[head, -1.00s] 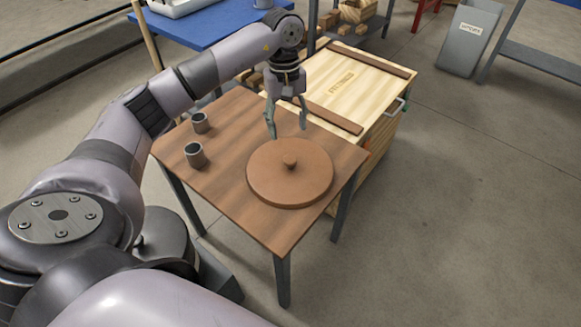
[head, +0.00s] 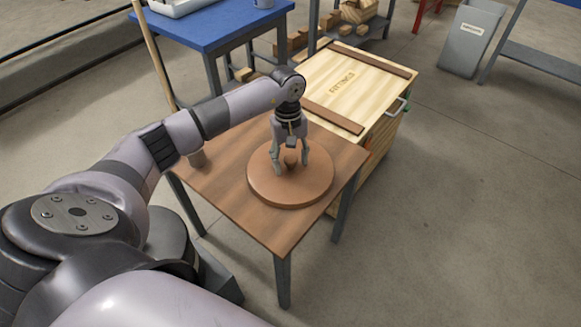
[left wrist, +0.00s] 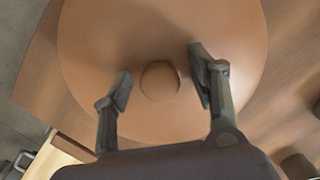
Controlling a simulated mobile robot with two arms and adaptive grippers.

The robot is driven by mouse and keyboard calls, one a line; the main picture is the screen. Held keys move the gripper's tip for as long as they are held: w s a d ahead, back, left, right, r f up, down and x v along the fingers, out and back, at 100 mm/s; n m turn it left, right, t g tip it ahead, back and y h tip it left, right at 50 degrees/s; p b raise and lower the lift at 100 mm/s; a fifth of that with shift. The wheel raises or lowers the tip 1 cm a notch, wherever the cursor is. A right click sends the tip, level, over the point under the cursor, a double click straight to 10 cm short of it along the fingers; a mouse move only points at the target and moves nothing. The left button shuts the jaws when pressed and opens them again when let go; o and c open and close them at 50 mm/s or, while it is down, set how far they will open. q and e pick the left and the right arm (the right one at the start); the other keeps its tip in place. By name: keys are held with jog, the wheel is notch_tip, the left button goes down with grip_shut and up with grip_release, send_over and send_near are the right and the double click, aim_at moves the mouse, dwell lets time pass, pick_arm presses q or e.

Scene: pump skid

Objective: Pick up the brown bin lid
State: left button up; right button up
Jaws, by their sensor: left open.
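The brown bin lid (head: 275,190) is a round disc with a small knob (head: 291,161) at its middle. It lies flat on the wooden table (head: 230,205). My left gripper (head: 291,171) points down over the lid, open, with its fingers on either side of the knob. In the left wrist view the lid (left wrist: 165,35) fills much of the picture, and the knob (left wrist: 159,81) shows between the two open fingertips (left wrist: 160,83), touching neither. My right gripper is not in view.
A wooden crate (head: 350,80) with brown battens stands behind the table. A blue table (head: 215,30) is at the back and a grey bin (head: 470,40) at the back right. The floor on the right is clear.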

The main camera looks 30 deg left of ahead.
pick_arm(q)
jog(key=shift+r, duration=0.1)
grip_shut()
dwell(0.6)
